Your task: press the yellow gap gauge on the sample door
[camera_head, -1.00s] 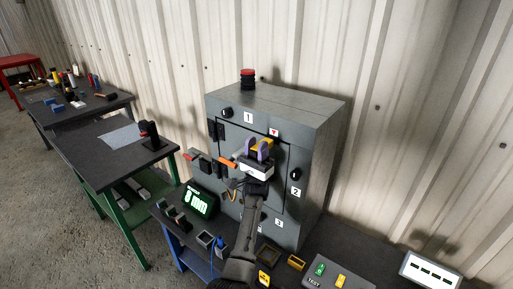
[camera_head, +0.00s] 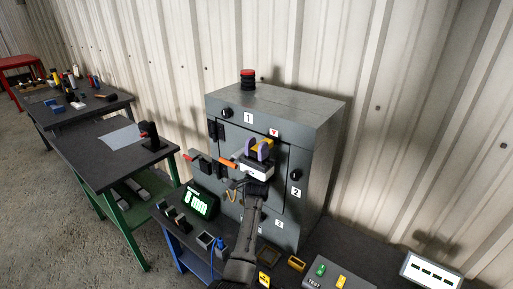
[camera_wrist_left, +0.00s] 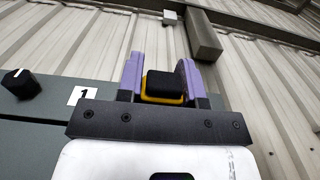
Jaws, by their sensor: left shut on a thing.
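My left gripper (camera_head: 257,151) is in front of the door of the grey cabinet (camera_head: 275,98). Its purple fingers are shut on the yellow gap gauge (camera_head: 262,144). In the left wrist view the gauge (camera_wrist_left: 165,86) shows a black block with a yellow edge between the two fingers. The sample door (camera_head: 290,170) is the cabinet's front panel, partly hidden by my gripper and arm. I cannot tell whether the gauge touches the door. My right gripper is not in view.
A red-topped beacon (camera_head: 248,78) stands on the cabinet. A green display reading 8 mm (camera_head: 199,200) sits on the bench below, with a test box (camera_head: 338,275) at front right. A dark table (camera_head: 100,160) stands at left. An orange-handled item (camera_head: 227,163) is close beside my gripper.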

